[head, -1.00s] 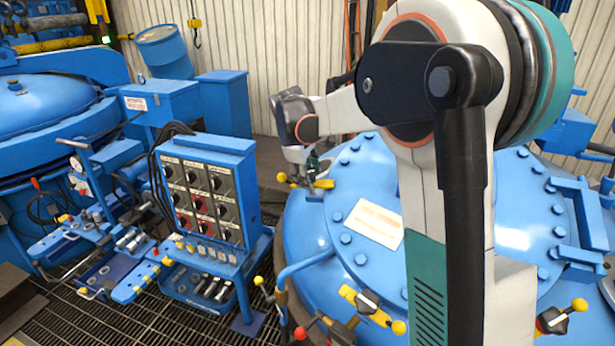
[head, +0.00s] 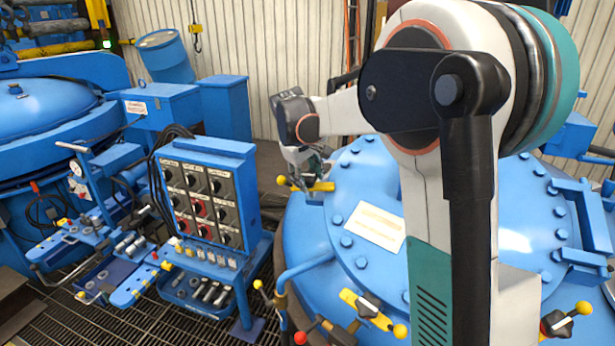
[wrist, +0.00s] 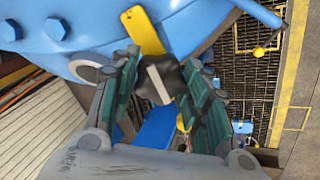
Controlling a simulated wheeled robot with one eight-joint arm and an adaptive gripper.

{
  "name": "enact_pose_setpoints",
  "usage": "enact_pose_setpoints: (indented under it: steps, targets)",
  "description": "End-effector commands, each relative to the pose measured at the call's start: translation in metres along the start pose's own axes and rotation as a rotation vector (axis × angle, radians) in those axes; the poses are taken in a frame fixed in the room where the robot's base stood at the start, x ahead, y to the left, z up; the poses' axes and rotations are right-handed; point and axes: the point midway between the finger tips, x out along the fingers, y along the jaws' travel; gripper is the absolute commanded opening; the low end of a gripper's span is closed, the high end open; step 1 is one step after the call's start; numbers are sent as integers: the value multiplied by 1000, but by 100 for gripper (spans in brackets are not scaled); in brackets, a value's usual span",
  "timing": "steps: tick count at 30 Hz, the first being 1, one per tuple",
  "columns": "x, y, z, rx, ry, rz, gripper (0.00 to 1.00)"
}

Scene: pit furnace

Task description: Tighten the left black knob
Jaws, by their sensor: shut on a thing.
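The left black knob (wrist: 160,80) has a pale stripe across its top and sits by the end of a yellow clamp bar (wrist: 143,32). My gripper (wrist: 162,68) has one finger on each side of the knob and is shut on it. In the head view, my gripper (head: 312,163) is at the far left edge of the blue furnace lid, just above the same yellow bar (head: 322,187). The knob is mostly hidden there by the fingers.
Another black knob (head: 367,305) on a yellow bar is at the lid's near edge, and a further one (head: 556,322) is at right. A blue control panel (head: 203,195) stands left of the lid. A blue pipe (head: 305,262) runs along the lid's near left side.

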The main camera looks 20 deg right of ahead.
Motion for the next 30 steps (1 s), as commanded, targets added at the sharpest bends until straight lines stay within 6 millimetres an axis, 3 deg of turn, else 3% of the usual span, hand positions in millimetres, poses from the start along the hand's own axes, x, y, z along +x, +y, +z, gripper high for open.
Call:
enact_pose_setpoints:
  steps: [6, 7, 9, 22, 30]
  targets:
    - [0, 0, 0, 1, 0, -1, 19]
    - [0, 0, 0, 1, 0, -1, 47]
    - [0, 0, 0, 1, 0, -1, 63]
    - [-5, 0, 0, -1, 0, 0, 63]
    - [-49, 0, 0, -2, 0, 0, 63]
